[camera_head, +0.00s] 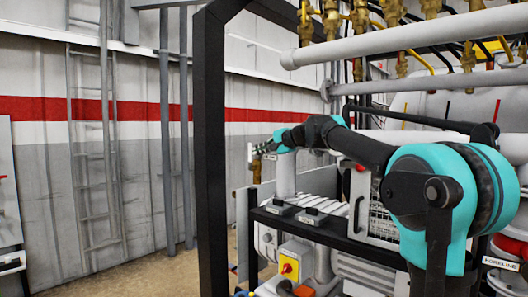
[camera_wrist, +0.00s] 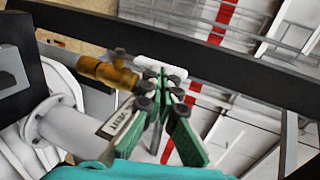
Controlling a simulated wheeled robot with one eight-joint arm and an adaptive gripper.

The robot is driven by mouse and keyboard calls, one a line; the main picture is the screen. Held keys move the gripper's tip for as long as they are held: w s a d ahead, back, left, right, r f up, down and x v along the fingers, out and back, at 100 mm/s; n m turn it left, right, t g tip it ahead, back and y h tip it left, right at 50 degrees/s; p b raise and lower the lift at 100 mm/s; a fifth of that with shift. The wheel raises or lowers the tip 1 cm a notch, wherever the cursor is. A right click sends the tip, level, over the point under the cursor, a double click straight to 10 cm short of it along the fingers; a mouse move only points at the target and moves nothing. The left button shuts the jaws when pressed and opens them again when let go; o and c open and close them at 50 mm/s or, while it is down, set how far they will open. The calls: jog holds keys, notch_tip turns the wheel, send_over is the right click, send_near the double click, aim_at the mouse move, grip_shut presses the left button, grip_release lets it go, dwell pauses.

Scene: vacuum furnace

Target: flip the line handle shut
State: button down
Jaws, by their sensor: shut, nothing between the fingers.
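In the wrist view a brass valve (camera_wrist: 108,72) sits on the end of a pale grey pipe fitting. A white rounded bar (camera_wrist: 161,69), which looks like the line handle, lies just right of the valve. My gripper (camera_wrist: 163,78) has green fingers brought together, with nothing between them. Its tips overlap the white bar in the picture; whether they touch it I cannot tell. In the head view my gripper (camera_head: 262,149) is small and far out, beside the white handle (camera_head: 250,156) and just above the brass valve (camera_head: 256,173).
A black frame post (camera_head: 209,150) stands left of my outstretched arm. A black shelf (camera_head: 325,229) lies below the arm, and a yellow switch box (camera_head: 293,262) sits lower. White pipes (camera_head: 400,42) and brass valves cross above. A labelled tag (camera_wrist: 117,124) is by the fingers.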

jog(key=shift+w+a, duration=0.1)
jog(key=shift+a, duration=0.05)
dwell(0.3)
jog(key=shift+a+r+g+h, duration=0.15)
jog(key=shift+g+h, duration=0.15)
jog(key=shift+h, duration=0.1)
